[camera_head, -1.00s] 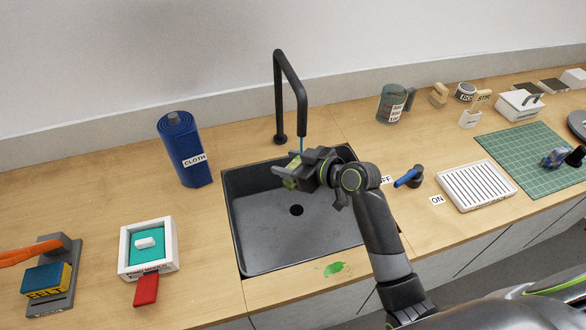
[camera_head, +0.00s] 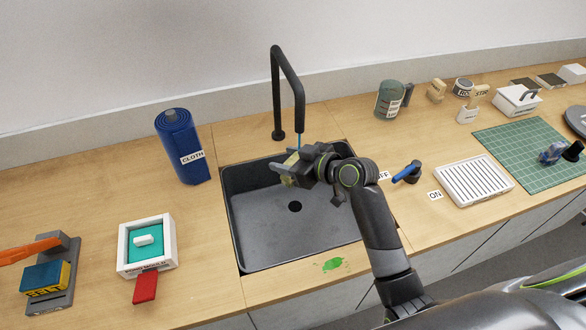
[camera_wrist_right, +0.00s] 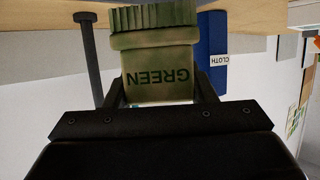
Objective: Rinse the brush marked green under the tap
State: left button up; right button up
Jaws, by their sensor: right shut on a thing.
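The brush marked green (camera_wrist_right: 158,82) is between the fingers of my right gripper (camera_head: 289,172), which is shut on it. In the wrist view its olive-green body shows the word GREEN upside down, with ribbed bristles at the top. In the head view the brush is mostly hidden by the gripper, over the back part of the black sink (camera_head: 260,236). The blue tap lever (camera_head: 407,171) is right of the sink. My left gripper is not in view.
A blue cloth roll (camera_head: 180,145) stands left of the sink. A white box with a teal inside (camera_head: 123,259) is at front left. A white ribbed tray (camera_head: 473,182) and a green cutting mat (camera_head: 520,150) lie to the right. A green smear (camera_head: 333,264) marks the front edge.

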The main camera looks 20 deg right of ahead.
jog(key=shift+d, duration=0.15)
jog(key=shift+s+d, duration=0.1)
jog(key=shift+d, duration=0.35)
jog(key=shift+a, duration=0.1)
jog(key=shift+a, duration=0.5)
jog(key=shift+s+a+r+p, duration=0.15)
jog(key=shift+s+p, duration=0.1)
jog(key=shift+s, duration=0.45)
jog(key=shift+s+a+f+p, duration=0.1)
jog(key=shift+s+p, duration=0.15)
jog(key=shift+s, duration=0.4)
jog(key=shift+s+a+p, duration=0.2)
jog(key=shift+s+p, duration=0.05)
jog(key=shift+s, duration=1)
jog(key=shift+s+a+p, duration=0.2)
jog(key=shift+s, duration=1.05)
